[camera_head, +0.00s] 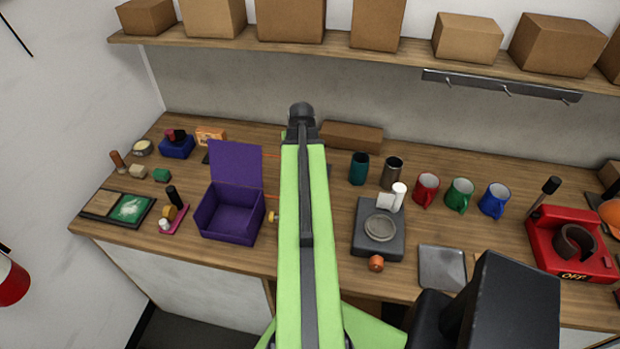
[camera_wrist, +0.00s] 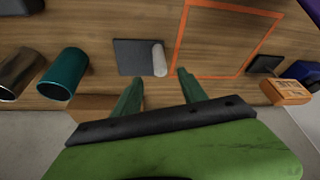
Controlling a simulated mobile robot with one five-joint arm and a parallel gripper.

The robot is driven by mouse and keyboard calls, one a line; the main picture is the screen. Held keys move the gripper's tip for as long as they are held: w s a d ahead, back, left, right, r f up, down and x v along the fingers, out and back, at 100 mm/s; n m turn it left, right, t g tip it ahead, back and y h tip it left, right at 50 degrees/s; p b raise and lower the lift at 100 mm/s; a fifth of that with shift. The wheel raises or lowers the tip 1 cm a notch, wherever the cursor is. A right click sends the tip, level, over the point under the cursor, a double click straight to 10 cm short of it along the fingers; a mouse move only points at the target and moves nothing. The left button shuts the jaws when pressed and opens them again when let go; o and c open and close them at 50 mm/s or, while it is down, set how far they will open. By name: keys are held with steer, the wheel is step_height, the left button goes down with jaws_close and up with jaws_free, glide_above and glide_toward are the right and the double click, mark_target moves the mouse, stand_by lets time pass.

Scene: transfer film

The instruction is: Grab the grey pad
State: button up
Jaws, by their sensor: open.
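In the wrist view, a flat dark grey pad (camera_wrist: 132,57) lies on the wooden counter, with a pale grey roll (camera_wrist: 159,60) along its right edge. My gripper (camera_wrist: 161,84) is open and empty, its green fingers apart just below the pad in the picture. No contact with the pad is visible. In the head view, my green arm hides most of that spot and the fingers. A second flat grey square (camera_head: 442,268) lies near the counter's front edge, so which one is the grey pad is unclear.
An orange outline (camera_wrist: 177,42) marks the counter beside the pad. A teal cup (camera_wrist: 62,73) and a metal cup (camera_wrist: 20,72) stand left of it. The open purple box (camera_head: 229,212) is left of my arm. A shelf (camera_head: 330,52) with cartons runs above the counter.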

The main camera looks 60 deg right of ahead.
steer(key=b+x, duration=0.5)
steer(key=x, duration=0.2)
steer(key=shift+d+f, duration=0.1)
steer(key=shift+f, duration=0.2)
steer(key=shift+r, duration=0.1)
steer(key=b+x, duration=0.5)
jaws_close()
